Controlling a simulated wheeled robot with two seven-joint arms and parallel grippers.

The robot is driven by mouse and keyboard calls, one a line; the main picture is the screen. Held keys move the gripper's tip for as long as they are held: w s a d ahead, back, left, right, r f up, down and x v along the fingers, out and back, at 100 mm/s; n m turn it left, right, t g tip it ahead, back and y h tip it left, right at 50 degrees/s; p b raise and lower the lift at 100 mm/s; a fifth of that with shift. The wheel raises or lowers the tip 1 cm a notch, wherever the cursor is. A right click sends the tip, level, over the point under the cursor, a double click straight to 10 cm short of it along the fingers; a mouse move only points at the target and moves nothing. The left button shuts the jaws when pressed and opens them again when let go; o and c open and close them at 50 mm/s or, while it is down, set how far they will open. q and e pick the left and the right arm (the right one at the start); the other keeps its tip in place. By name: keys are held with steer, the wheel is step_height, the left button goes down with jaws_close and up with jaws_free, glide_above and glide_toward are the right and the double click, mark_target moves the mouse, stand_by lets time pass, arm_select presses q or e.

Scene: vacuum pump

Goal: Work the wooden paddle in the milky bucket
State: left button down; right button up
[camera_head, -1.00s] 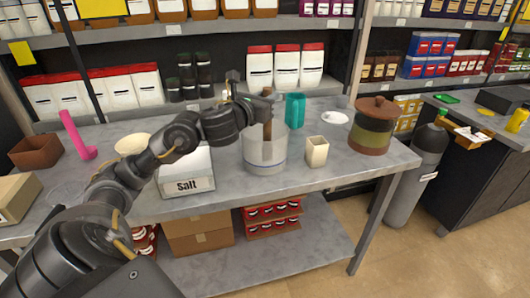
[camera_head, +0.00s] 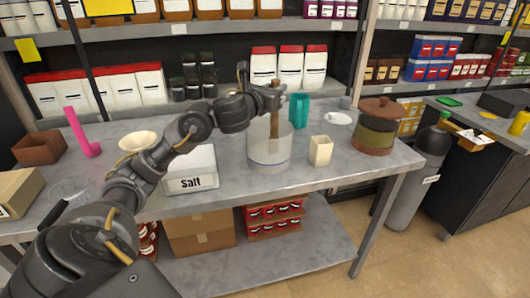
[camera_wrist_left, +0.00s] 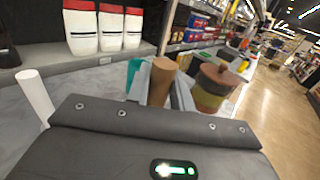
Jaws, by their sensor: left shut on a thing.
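The milky, translucent bucket (camera_head: 268,153) stands on the grey table near its middle, with a thin blue line around its lower part. The brown wooden paddle (camera_head: 275,121) stands nearly upright in it, leaning slightly; its lower end is blurred behind the bucket wall. My left gripper (camera_head: 272,94) is above the bucket's rim, shut on the upper part of the paddle. In the left wrist view the round top of the paddle (camera_wrist_left: 161,82) shows between the fingers. My right gripper is not in view.
A salt box (camera_head: 191,170) stands left of the bucket, close under my left arm. A cream cup (camera_head: 320,151) and a teal container (camera_head: 299,110) stand to the right. A lidded brown-green jar (camera_head: 373,130) is near the right edge. Shelves stand behind the table.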

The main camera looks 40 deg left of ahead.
arm_select(q)
steer(key=shift+d+f, duration=0.15)
steer(key=shift+d, duration=0.05)
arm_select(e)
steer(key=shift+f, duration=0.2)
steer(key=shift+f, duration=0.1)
